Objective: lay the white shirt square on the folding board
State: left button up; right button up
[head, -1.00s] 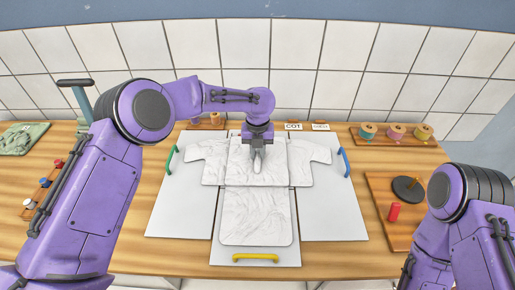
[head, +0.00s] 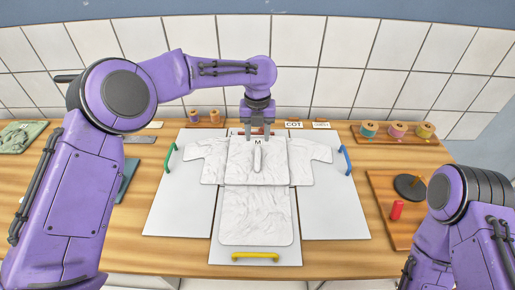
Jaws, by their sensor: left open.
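The white shirt (head: 257,215) lies spread flat and face up on the white folding board (head: 180,210), near the board's middle. Its sleeves reach out to both sides over the side panels, and its hem is toward me. It looks about square to the board. My left gripper (head: 257,133) is open and empty, above the collar end of the shirt. It partly hides the board's far edge. My right arm is at the lower right, and its gripper is out of the picture.
The board has a green handle (head: 171,158), a blue handle (head: 346,160) and a yellow handle (head: 255,256). Thread spools (head: 397,131) stand at the back right. A wooden tray (head: 385,185) with a red cylinder (head: 396,210) is at the right. Green cloth (head: 20,136) lies far left.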

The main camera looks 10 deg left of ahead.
pick_arm(q)
notch_tip(320, 180, up, 5)
jog(key=shift+f, duration=0.1)
